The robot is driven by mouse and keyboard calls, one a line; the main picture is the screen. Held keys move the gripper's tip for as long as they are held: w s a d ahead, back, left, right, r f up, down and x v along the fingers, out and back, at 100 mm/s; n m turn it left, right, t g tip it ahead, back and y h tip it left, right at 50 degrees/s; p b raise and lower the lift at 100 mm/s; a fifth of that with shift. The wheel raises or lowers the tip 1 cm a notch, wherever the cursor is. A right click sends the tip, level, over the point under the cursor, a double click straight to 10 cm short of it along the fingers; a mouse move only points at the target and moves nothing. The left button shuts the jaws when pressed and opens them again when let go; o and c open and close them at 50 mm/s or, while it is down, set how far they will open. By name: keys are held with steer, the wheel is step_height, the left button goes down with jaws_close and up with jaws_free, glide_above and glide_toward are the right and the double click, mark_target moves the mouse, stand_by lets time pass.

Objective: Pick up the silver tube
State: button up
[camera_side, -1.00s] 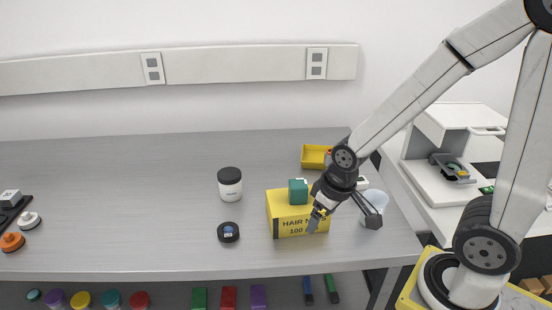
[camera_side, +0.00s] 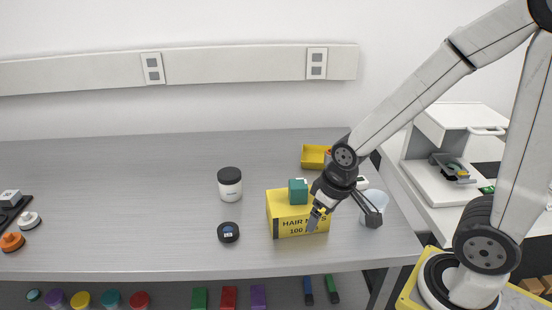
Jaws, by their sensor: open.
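My gripper (camera_side: 342,221) is open. One finger hangs in front of the right end of the yellow hair nets box, and the other is at the right, in front of the white cup. I cannot make out a silver tube in this view. It may be hidden behind my gripper or the box, or be too small to tell. Nothing is visibly held between the fingers.
The yellow hair nets box (camera_side: 286,222) has a teal block (camera_side: 298,192) on top. A white cup (camera_side: 377,199) stands close to the right. A yellow bin (camera_side: 313,157) is behind, with a black-lidded jar (camera_side: 229,187) and black disc (camera_side: 228,233) to the left. The table's left-centre is clear.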

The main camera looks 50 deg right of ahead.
steer(key=shift+w+v, duration=0.65)
steer(key=shift+v, duration=2.2)
steer(key=m+g, duration=0.3)
steer(key=m, duration=1.7)
glide_above(332, 151)
steer(key=shift+n, duration=0.3)
steer(key=shift+f, duration=6.3)
jaws_close()
steer(key=shift+r, duration=0.1)
